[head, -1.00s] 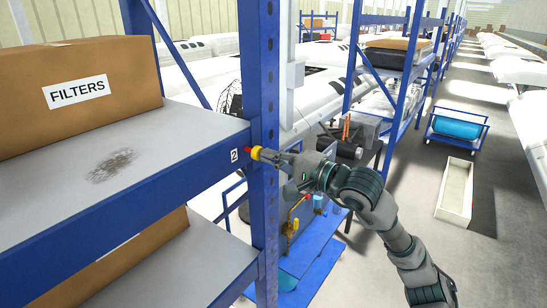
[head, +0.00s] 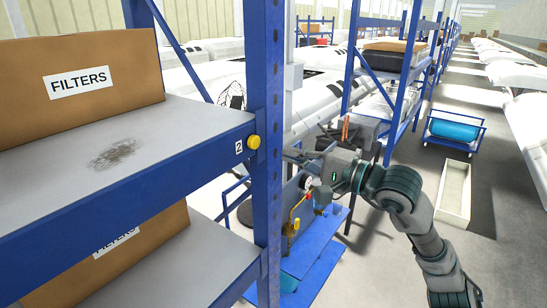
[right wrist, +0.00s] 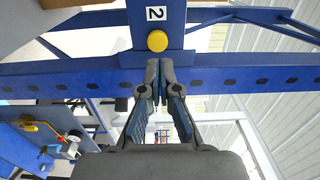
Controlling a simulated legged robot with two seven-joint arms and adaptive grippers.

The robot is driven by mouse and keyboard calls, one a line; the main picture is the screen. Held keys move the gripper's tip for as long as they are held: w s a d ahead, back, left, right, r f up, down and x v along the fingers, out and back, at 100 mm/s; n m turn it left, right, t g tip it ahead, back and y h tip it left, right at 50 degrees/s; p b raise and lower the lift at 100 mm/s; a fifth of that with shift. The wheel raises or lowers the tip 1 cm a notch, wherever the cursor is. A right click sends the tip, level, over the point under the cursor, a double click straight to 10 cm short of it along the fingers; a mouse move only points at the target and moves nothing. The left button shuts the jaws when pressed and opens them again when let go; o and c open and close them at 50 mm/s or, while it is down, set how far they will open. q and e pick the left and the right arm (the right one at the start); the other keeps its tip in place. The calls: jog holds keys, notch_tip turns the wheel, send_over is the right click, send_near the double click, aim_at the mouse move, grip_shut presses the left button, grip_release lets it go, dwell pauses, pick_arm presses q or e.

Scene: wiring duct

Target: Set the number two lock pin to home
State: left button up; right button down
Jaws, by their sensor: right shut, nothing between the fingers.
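The number two lock pin shows as a round yellow knob (head: 254,142) at the right end of the blue shelf beam, right beside the "2" label (head: 239,147). The knob sits close against the beam and no red shaft shows. In the right wrist view the yellow knob (right wrist: 157,41) is just beyond my fingertips, with the label (right wrist: 156,14) above it. My right gripper (head: 290,155) is to the right of the knob, apart from it. Its fingers (right wrist: 160,68) are shut and empty. My left gripper is not in view.
The blue rack upright (head: 264,220) stands just right of the knob. A FILTERS box (head: 110,115) sits on the upper shelf (head: 185,125), another below. A blue cart (head: 310,265) with a gauge and a yellow pipe stands beneath my right arm.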

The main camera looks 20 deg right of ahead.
jog(key=b+v, duration=0.1)
jog(key=v, duration=0.4)
jog(key=shift+s+d+f, duration=0.15)
jog(key=shift+s+d, duration=0.05)
jog(key=shift+w+d, duration=0.15)
